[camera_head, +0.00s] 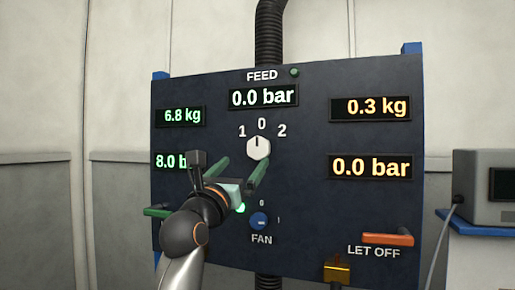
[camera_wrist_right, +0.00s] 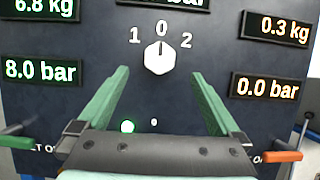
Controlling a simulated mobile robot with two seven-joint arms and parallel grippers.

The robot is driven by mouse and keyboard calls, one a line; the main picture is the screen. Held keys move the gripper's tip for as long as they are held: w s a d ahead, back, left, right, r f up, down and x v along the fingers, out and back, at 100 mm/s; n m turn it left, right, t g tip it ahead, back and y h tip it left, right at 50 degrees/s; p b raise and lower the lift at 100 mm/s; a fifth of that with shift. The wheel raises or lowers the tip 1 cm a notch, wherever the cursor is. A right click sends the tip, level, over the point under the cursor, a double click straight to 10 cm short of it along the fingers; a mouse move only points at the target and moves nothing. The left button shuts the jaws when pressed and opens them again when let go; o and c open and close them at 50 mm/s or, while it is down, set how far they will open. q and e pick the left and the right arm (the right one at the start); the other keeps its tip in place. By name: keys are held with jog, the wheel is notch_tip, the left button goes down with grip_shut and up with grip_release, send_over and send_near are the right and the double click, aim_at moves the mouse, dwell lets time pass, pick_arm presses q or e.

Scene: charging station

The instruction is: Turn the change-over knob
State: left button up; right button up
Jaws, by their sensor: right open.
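The change-over knob (camera_head: 259,149) is a white six-sided knob on the dark panel under the word FEED. Its dark mark points up at 0, between 1 and 2. It also shows in the right wrist view (camera_wrist_right: 159,60), centred beyond the fingertips. My right gripper (camera_head: 242,164) has green fingers and is open and empty. Its fingers point at the panel, just below and around the knob's sides in the head view. In the right wrist view the fingers (camera_wrist_right: 160,76) stand wide apart, clear of the knob. My left gripper is not in view.
A blue FAN knob (camera_head: 259,221) is below the gripper. A green lever (camera_head: 157,211) is at left, an orange LET OFF lever (camera_head: 388,239) at right. The top display (camera_head: 263,97) reads 0.0 bar. A grey device (camera_head: 487,188) stands on a blue shelf at right.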

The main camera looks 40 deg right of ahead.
aim_at(257, 147)
jog(key=p+x, duration=0.1)
jog(key=x, duration=0.9)
jog(key=shift+w+d+r, duration=0.1)
jog(key=shift+d, duration=0.05)
jog(key=shift+p, duration=0.3)
jog(key=c, duration=1.3)
